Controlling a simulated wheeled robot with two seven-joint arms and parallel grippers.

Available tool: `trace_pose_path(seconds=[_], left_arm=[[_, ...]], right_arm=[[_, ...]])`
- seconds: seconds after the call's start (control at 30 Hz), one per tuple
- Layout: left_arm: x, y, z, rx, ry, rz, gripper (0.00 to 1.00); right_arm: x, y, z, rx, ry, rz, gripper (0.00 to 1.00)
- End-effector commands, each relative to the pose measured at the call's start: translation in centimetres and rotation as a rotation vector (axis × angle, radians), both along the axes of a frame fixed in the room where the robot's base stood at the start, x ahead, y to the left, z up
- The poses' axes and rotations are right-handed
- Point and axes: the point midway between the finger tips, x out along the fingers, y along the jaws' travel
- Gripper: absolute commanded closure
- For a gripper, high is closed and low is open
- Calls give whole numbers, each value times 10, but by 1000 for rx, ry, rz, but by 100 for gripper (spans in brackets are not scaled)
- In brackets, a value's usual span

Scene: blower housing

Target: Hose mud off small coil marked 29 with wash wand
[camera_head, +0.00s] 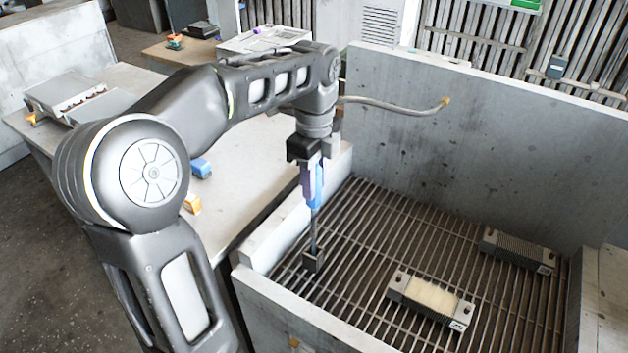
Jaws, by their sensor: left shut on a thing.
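My left gripper (308,160) is shut on the blue and purple handle of the wash wand (314,190). The wand hangs nearly upright, its dark shaft ending in a small dark block just above or at the grate; I cannot tell if it touches. To its right, a small coil (431,297) with a pale tan face lies on the grate. A second, darker finned coil (517,250) lies farther back at the right. Both have small end labels, too small to read surely, so I cannot tell which is 29. My right gripper is out of view.
The slatted grate (375,235) lies inside a grey walled wash bay with a high back wall (480,150). A grey hose (395,105) with an orange tip crosses in front of that wall. A pale table (245,165) at left holds a blue item (201,168) and an orange item (192,204).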

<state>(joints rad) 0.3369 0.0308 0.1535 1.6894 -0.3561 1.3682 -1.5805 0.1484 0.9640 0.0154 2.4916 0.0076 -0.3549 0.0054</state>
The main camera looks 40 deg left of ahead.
Motion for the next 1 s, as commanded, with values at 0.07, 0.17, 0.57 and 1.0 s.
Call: trace_pose_path(seconds=[0.07,0.17,0.57,1.0], left_arm=[[1,-2,0,0,-1,-1,100],[2,-6,0,0,-1,-1,100],[11,-39,1,0,-1,-3,100],[21,-76,1,0,-1,-3,100]], right_arm=[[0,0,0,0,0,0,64],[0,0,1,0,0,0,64],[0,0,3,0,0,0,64],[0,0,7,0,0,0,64]])
